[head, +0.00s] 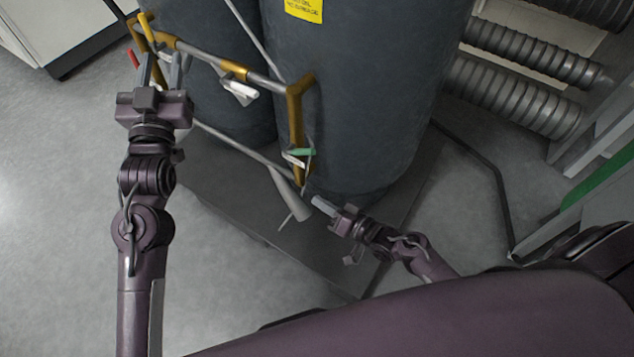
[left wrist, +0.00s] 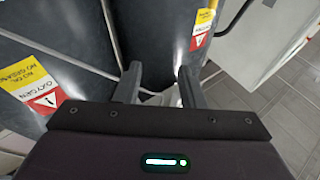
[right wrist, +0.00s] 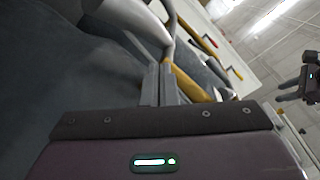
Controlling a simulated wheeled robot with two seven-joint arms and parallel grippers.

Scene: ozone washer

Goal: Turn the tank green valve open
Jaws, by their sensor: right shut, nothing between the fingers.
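The green valve (head: 301,152) sits on the yellow pipe fitting low on the front of the right dark tank (head: 365,90). My right gripper (head: 317,201) is just below and right of it in the head view, apart from it, with its fingers together and empty. In the right wrist view its fingers (right wrist: 159,84) point at pipework; the green handle is not clear there. My left gripper (head: 160,70) is near the left end of the pipework, by the red handle (head: 134,58). In the left wrist view its fingers (left wrist: 158,85) are spread apart with nothing seen between them.
A grey cone-shaped pipe end (head: 290,197) hangs beside my right gripper. Ribbed ducts (head: 525,55) stand at right. The floor at left is clear.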

